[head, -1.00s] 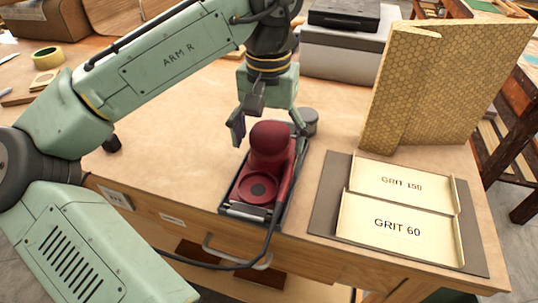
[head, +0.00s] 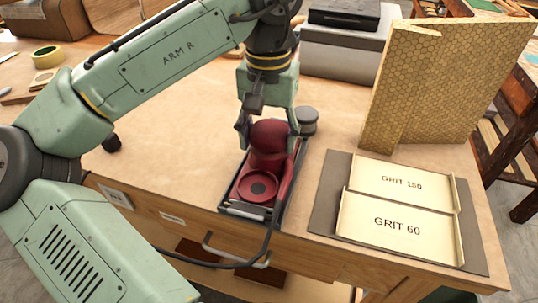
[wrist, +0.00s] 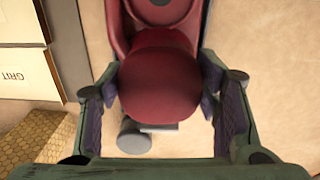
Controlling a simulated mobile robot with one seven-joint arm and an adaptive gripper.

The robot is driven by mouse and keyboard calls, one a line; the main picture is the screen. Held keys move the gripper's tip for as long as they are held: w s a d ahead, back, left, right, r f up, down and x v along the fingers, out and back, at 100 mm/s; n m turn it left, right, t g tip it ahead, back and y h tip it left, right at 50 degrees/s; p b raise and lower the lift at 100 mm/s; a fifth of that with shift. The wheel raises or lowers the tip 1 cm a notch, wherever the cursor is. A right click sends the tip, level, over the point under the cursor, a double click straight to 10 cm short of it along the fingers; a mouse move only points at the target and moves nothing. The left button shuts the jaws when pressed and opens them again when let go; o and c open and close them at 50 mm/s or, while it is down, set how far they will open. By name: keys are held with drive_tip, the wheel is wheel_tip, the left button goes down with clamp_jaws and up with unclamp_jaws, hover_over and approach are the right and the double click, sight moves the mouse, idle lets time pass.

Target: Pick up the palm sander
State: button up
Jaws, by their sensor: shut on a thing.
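The palm sander (head: 265,165) is dark red with a round knob, and sits in a dark tray-like base (head: 247,209) at the front edge of the bench. A dark cord runs from it over the edge. My gripper (head: 268,131) is shut on the sander's knob, one finger on each side. In the wrist view the red knob (wrist: 160,85) lies between the two padded fingers. The sander looks to be still down in its base.
Two trays marked GRIT 150 (head: 402,184) and GRIT 60 (head: 398,226) lie on a grey mat to the right. A honeycomb-patterned panel (head: 425,85) stands behind them. A small grey cylinder (head: 307,121) stands just behind the sander.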

drive_tip(key=shift+c, duration=1.2)
drive_tip(key=shift+r, duration=0.15)
